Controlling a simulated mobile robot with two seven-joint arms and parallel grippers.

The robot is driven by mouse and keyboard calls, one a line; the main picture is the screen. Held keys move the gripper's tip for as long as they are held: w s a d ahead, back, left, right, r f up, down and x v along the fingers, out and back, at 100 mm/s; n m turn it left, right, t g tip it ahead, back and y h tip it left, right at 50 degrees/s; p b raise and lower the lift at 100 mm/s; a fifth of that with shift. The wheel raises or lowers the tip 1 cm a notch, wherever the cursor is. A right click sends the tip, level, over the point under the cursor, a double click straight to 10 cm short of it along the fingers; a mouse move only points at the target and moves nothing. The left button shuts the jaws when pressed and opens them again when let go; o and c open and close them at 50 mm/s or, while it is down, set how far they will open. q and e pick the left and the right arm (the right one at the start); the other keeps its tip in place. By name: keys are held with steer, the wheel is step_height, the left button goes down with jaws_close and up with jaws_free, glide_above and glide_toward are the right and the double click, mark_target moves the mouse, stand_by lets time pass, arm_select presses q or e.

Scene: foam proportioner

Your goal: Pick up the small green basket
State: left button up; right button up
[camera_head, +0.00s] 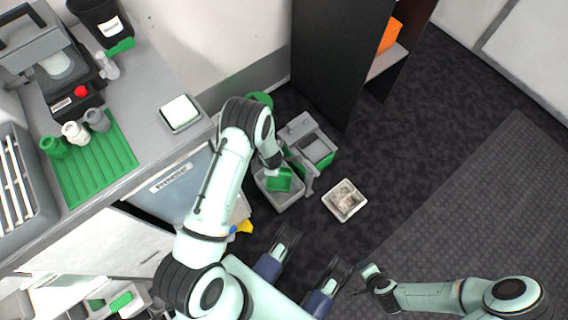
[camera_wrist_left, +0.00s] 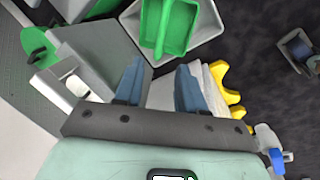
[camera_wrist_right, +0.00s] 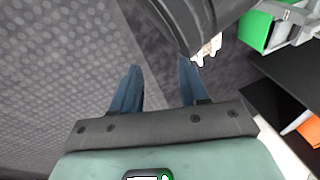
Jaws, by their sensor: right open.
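A small green basket (camera_head: 279,181) sits inside a grey open bin (camera_head: 287,200) on the dark floor. In the left wrist view the basket (camera_wrist_left: 178,26) shows a bar across its middle, inside the light grey bin (camera_wrist_left: 212,42). My left gripper (camera_head: 272,164) reaches down by the bin's far side; its fingers are small in the head view. In the left wrist view the left gripper (camera_wrist_left: 158,78) has its fingers apart with nothing between them, and the basket lies beyond the tips. My right gripper (camera_head: 366,276) is open and empty, low at the right (camera_wrist_right: 160,88).
A grey box with green parts (camera_head: 314,148) stands beside the bin. A small white tray with grey contents (camera_head: 344,200) lies on the floor to the right. The counter (camera_head: 150,85) is at the left and a black shelf (camera_head: 335,60) behind. Floor at the right is clear.

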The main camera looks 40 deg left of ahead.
arm_select(q)
steer(key=shift+w+a+f+b, duration=0.3)
steer(key=shift+f+b, duration=0.5)
steer(key=shift+f, duration=1.3)
steer(key=shift+w+a+f+b, duration=0.3)
steer(key=shift+f+b, duration=0.5)
steer(key=shift+f, duration=1.3)
steer(key=shift+w+a+f+b, duration=0.15)
steer(key=shift+w+f+b, duration=0.5)
steer(key=shift+f, duration=1.45)
steer(key=shift+s, duration=0.2)
jaws_close()
arm_select(e)
steer(key=s+d+f+g, duration=0.2)
steer(key=s+f, duration=0.5)
steer(key=shift+f+m+g, duration=0.3)
steer(key=shift+f+g, duration=0.1)
